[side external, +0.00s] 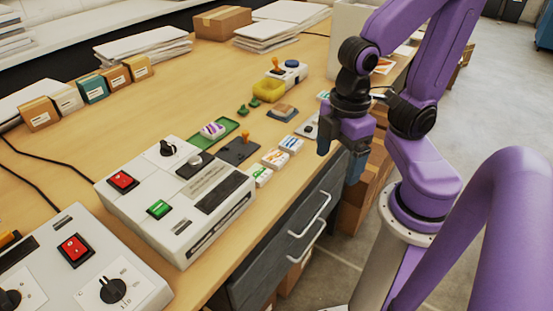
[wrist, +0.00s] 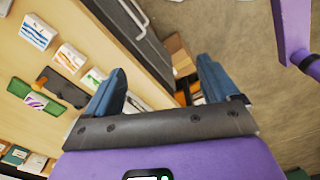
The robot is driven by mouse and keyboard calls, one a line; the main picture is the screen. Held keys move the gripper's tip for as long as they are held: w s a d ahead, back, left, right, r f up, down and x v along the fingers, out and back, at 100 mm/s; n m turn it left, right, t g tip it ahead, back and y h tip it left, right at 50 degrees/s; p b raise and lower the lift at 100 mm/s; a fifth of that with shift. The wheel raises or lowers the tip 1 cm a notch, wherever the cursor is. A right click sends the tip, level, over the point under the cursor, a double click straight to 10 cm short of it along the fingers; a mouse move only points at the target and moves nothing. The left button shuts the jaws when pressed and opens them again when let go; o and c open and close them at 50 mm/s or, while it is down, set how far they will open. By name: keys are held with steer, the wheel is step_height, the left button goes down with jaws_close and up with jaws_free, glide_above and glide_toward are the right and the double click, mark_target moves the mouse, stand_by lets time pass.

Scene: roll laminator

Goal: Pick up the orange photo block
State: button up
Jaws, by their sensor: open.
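The orange photo block (side external: 275,158) is a small white block with an orange-patterned top, lying flat near the table's front edge. It sits in a row between a green-marked block (side external: 262,175) and a blue-marked block (side external: 290,144). In the wrist view the orange block (wrist: 70,58) lies left of the fingers. My gripper (side external: 340,154) is open and empty, with blue fingers pointing down, to the right of the row. In the wrist view my gripper (wrist: 162,70) has mostly floor and drawer front between its fingers.
A laminator (side external: 180,195) with red and green buttons stands left of the blocks. A dark plate with an orange knob (side external: 238,150) and a green tray (side external: 228,126) lie behind them. Drawers with metal handles (side external: 309,214) are below the table edge.

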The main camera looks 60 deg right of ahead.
steer(key=w+r+n, duration=0.2)
steer(key=w, duration=0.8)
steer(key=n+h, duration=0.2)
steer(key=n, duration=0.2)
glide_toward(275, 157)
steer(key=f, duration=0.2)
steer(key=d+f, duration=0.1)
steer(key=shift+w, duration=0.3)
steer(key=shift+s+d+f, duration=0.1)
steer(key=shift+f, duration=1.25)
steer(key=shift+s+d+f, duration=0.1)
steer(key=shift+d+f, duration=0.05)
steer(key=shift+f, duration=1.2)
steer(key=c, duration=1.2)
